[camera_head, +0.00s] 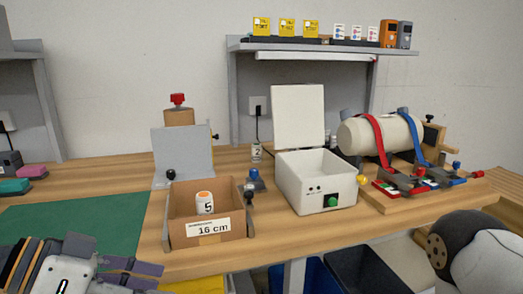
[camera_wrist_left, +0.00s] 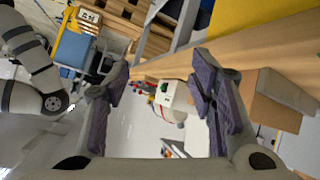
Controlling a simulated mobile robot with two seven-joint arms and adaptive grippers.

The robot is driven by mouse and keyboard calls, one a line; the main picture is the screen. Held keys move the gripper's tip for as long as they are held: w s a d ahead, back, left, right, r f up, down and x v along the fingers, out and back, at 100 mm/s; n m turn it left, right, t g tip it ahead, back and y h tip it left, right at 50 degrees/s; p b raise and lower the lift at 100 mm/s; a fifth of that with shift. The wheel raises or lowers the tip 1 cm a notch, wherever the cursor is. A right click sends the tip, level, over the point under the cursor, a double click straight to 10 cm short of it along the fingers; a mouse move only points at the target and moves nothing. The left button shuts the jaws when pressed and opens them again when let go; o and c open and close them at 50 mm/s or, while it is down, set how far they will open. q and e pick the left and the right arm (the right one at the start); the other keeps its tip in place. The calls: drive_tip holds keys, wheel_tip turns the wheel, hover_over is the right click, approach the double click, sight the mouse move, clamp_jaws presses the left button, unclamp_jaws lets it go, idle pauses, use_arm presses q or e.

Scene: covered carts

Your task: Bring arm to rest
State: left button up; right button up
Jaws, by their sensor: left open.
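My left arm comes in at the lower left of the head view, and its gripper (camera_head: 128,272) is over the table's front edge near the green mat. In the left wrist view its two purple-padded fingers (camera_wrist_left: 163,105) are spread wide, with nothing between them. My right arm's rounded dark and white link shows at the lower right of the head view; its gripper is out of view.
A cardboard box (camera_head: 178,241) labelled 16 cm holds a white bottle (camera_head: 205,203) marked 5. Right of it stand an open white box (camera_head: 290,190) and a strapped cylinder (camera_head: 352,136). The green mat (camera_head: 70,227) is bare. Dark and blue bins stand below the table.

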use_arm(q)
drive_tip(key=s+d+f+n+g+y, duration=0.1)
drive_tip(key=s+f+n+g, duration=0.1)
drive_tip(key=s+f, duration=0.35)
drive_tip(key=s+d+f+n+g+y, duration=0.1)
drive_tip(key=s+f+n, duration=0.2)
drive_tip(key=f, duration=0.6)
drive_tip(key=s+d+f+n+g+y, duration=0.1)
drive_tip(key=s+f+n+g, duration=0.1)
drive_tip(key=s+f, duration=0.35)
drive_tip(key=s+a+f+n+g+y, duration=0.1)
drive_tip(key=s+a+f+y, duration=0.5)
drive_tip(key=s+a+f, duration=0.3)
wheel_tip(320, 180, down, 2)
drive_tip(key=shift+s+f+n+g+y, duration=0.1)
drive_tip(key=shift+s+n+g+y, duration=0.25)
drive_tip(key=shift+s, duration=0.9)
